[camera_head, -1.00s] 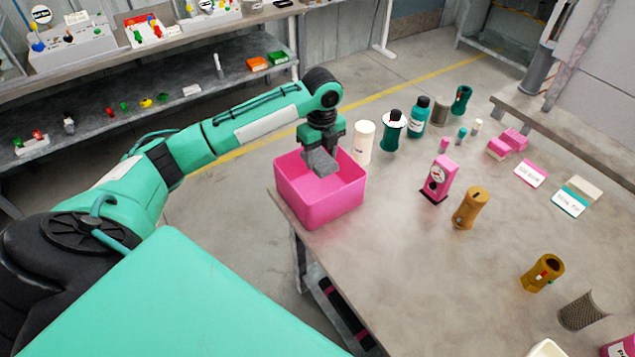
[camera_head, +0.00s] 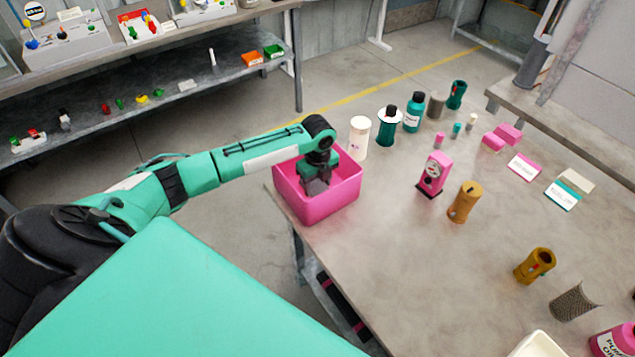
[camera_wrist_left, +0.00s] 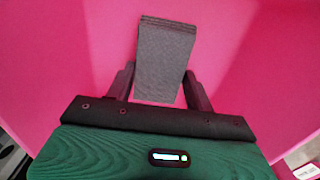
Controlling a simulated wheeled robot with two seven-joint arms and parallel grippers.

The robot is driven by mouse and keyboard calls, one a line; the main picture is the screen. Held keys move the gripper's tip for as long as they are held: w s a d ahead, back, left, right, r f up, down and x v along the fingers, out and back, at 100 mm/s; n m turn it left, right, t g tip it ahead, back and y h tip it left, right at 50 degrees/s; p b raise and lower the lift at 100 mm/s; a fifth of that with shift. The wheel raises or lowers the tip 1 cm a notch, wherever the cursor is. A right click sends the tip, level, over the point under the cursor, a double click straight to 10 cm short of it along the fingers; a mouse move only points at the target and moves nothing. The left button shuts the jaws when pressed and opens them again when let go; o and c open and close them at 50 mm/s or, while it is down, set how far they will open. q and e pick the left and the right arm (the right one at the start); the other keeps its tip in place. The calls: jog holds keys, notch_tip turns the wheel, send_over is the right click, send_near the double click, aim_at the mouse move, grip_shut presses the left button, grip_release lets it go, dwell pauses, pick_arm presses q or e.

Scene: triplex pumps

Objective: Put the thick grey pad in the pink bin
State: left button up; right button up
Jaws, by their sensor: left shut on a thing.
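The pink bin (camera_head: 330,204) stands at the table's near left corner. My left gripper (camera_head: 316,186) is down inside the bin's opening, shut on the thick grey pad. The grey pad (camera_wrist_left: 165,60) shows in the left wrist view between the two fingers (camera_wrist_left: 160,88), with pink bin walls and floor around it. In the head view the pad is mostly hidden by the gripper and the bin. I cannot tell whether the pad touches the bin floor. My right gripper is not in view.
The table's front middle (camera_head: 400,270) is clear.

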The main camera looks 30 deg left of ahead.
aim_at(317, 186)
pick_arm(q)
jog(key=shift+f, duration=0.15)
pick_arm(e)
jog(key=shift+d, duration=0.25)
pick_arm(q)
jog(key=o, duration=0.9)
jog(key=shift+o, duration=0.2)
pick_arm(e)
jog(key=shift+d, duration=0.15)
pick_arm(q)
notch_tip(317, 186, up, 12)
jog(key=b, duration=0.1)
jog(key=shift+r, duration=0.2)
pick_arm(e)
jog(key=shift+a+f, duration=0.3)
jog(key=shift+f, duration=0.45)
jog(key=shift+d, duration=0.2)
